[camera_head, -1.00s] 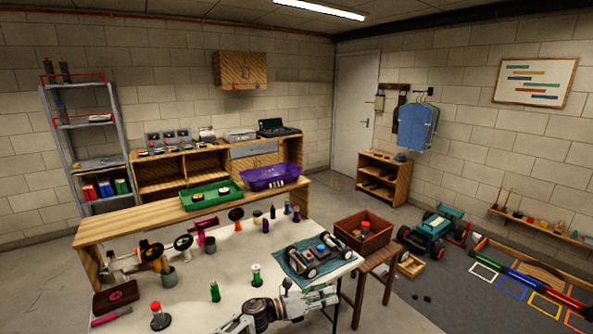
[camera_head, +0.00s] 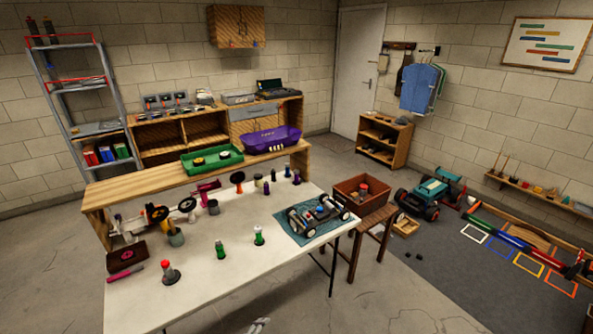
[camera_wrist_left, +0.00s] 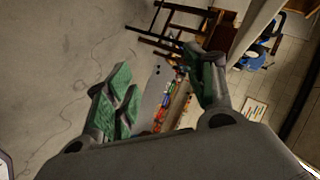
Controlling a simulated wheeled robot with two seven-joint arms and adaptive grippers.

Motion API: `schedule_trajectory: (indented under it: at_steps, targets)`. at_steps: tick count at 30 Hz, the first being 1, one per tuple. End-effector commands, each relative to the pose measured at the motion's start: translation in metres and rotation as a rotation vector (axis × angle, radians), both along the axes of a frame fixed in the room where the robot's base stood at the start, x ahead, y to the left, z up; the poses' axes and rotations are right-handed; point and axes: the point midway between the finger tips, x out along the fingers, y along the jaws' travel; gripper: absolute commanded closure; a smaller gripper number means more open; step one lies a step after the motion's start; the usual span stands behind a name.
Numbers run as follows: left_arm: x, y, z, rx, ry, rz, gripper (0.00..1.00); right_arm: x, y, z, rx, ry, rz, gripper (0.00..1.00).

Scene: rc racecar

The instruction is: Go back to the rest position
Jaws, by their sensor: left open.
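My left gripper (camera_wrist_left: 163,92) shows in the left wrist view with its two green-padded fingers spread wide apart. Nothing sits between the fingers; the floor and distant furniture show past them. In the head view only a small grey piece of my arm shows at the bottom edge, in front of the white table (camera_head: 215,300). My right gripper is in neither view. The small racecar (camera_head: 318,215) rests on a teal mat (camera_head: 290,228) at the right end of the table, clear of any gripper.
Green-topped bottles (camera_head: 259,236), a red-topped piece (camera_head: 168,272) and a dark red box (camera_head: 126,256) stand on the table. A brown crate (camera_head: 350,190) sits on a stool to the right. A teal car (camera_head: 432,195) stands on the grey mat. Floor before the table is clear.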

Motion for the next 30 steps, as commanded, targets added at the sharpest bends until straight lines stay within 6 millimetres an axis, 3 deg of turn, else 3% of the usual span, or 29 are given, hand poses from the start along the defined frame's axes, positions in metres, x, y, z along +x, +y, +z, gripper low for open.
schedule_trajectory:
  at_steps: [6,15,24,30]
  targets:
    - [-0.068,0.036,-0.06,-0.084,0.219,0.2,0.46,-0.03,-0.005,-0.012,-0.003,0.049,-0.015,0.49]
    - [-0.175,0.078,-0.126,-0.174,0.485,0.476,0.46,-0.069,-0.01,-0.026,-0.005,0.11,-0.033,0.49]
    - [-0.294,0.109,-0.173,-0.24,0.722,0.756,0.46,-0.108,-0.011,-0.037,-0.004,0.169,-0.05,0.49]
    - [-0.378,0.125,-0.193,-0.272,0.866,0.948,0.46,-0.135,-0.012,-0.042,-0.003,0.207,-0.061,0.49]
